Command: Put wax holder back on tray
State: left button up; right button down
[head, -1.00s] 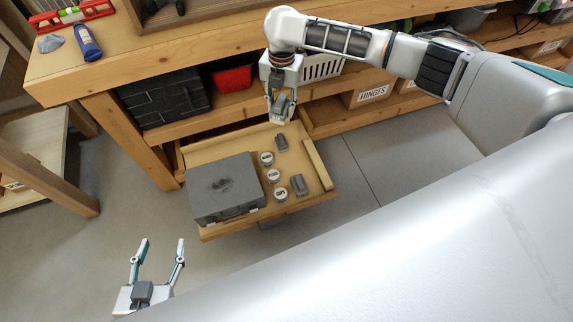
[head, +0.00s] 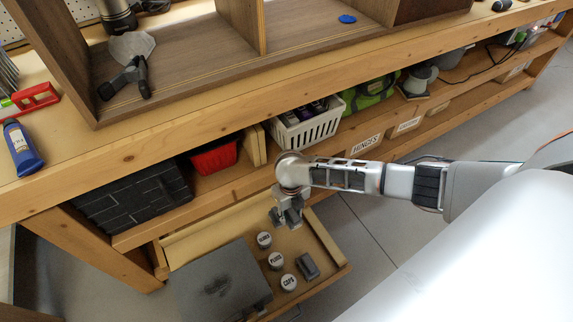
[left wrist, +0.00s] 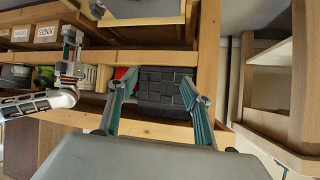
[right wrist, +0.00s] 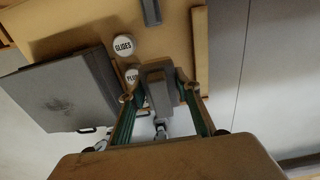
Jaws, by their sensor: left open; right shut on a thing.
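My right gripper (head: 287,215) is above the pull-out wooden tray (head: 329,243), pointing down. It is shut on a grey block-shaped piece, which I take as the wax holder (right wrist: 156,88); in the right wrist view it sits between the two fingers. In the head view the gripper partly hides this piece. Whether it touches the tray I cannot tell. My left gripper (left wrist: 157,104) is open and empty in the left wrist view, with a black brick-patterned box beyond its fingers. It is out of the head view.
On the tray are a grey case (head: 222,285), a grey block (head: 307,265) and round white-lidded tins, "GLIDES" (head: 264,240), "PLUGS" (head: 275,260) and "CAPS" (head: 288,282). Another grey block (right wrist: 151,11) shows in the right wrist view. The bench shelf (head: 190,215) overhangs the tray's back.

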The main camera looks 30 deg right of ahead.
jog(key=b, duration=0.6)
send_over(291, 242)
jog(key=f, duration=1.4)
jog(key=shift+s+a+f, duration=0.1)
jog(key=shift+s+f, duration=0.05)
jog(key=shift+s, duration=0.1)
jog(key=shift+w+f, duration=0.2)
jog(key=shift+w, duration=0.05)
jog(key=f+b, duration=0.2)
jog(key=f, duration=0.2)
jog(key=shift+s+f, duration=0.2)
jog(key=shift+w, duration=0.15)
jog(key=shift+w+r, duration=0.15)
jog(key=shift+r, duration=0.1)
jog(key=shift+f, duration=0.3)
jog(key=c, duration=1.6)
grip_release()
pick_arm(q)
jog(key=d+r+n+t+h, duration=0.1)
jog(key=d+n+h, duration=0.1)
jog(key=d+n, duration=0.3)
jog(key=d, duration=0.3)
jog(key=shift+d+r, duration=0.15)
jog(key=shift+d, duration=0.05)
pick_arm(e)
jog(key=shift+o, duration=0.7)
jog(key=shift+r, duration=0.1)
